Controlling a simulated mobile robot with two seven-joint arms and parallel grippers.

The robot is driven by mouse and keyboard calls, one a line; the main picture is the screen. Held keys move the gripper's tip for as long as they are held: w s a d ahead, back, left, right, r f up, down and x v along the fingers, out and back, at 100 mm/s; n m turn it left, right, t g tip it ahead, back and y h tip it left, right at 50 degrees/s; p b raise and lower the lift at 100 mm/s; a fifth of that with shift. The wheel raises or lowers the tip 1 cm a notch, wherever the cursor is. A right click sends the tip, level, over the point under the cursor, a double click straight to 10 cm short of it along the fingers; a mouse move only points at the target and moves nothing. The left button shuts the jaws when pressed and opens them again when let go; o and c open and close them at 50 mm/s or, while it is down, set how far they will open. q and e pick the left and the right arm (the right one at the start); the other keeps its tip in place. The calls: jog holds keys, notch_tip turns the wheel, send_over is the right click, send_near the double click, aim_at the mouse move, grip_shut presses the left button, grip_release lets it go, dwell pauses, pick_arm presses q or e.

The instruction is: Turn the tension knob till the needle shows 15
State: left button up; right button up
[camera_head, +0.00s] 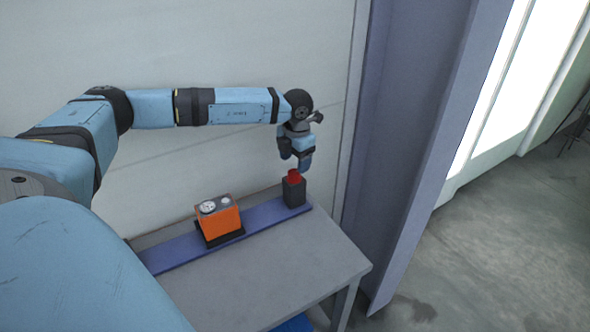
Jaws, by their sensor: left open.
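An orange box (221,219) stands on a blue strip on the table. Its top carries a round white dial (208,207) and a smaller round grey part (225,200), which looks like a knob. The needle and numbers are too small to read. To the right, a dark block (294,193) carries a red knob or button (293,175). Which round part is the tension knob I cannot tell for sure. My left gripper (297,160) points down, open, just above the red part; whether they touch I cannot tell. My right gripper is out of view.
The blue strip (172,254) runs along the back of the grey table (290,267), whose front part is clear. A pale wall (240,50) stands behind. A purple-grey post (405,130) rises at the table's right. Open concrete floor (500,250) lies beyond.

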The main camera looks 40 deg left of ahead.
aim_at(295, 172)
pick_arm(q)
notch_tip(295, 172, down, 3)
jog(key=shift+f+b, duration=0.15)
jog(key=shift+b, duration=0.5)
jog(key=shift+a+f+b, duration=0.1)
jog(key=shift+f+b, duration=0.25)
jog(key=shift+f, duration=0.3)
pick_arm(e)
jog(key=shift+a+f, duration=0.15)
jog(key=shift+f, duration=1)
pick_arm(q)
jog(key=c, duration=0.9)
jog(key=m+b, duration=0.1)
jog(key=m, duration=0.2)
jog(key=shift+c, duration=0.2)
jog(key=shift+m, duration=0.7)
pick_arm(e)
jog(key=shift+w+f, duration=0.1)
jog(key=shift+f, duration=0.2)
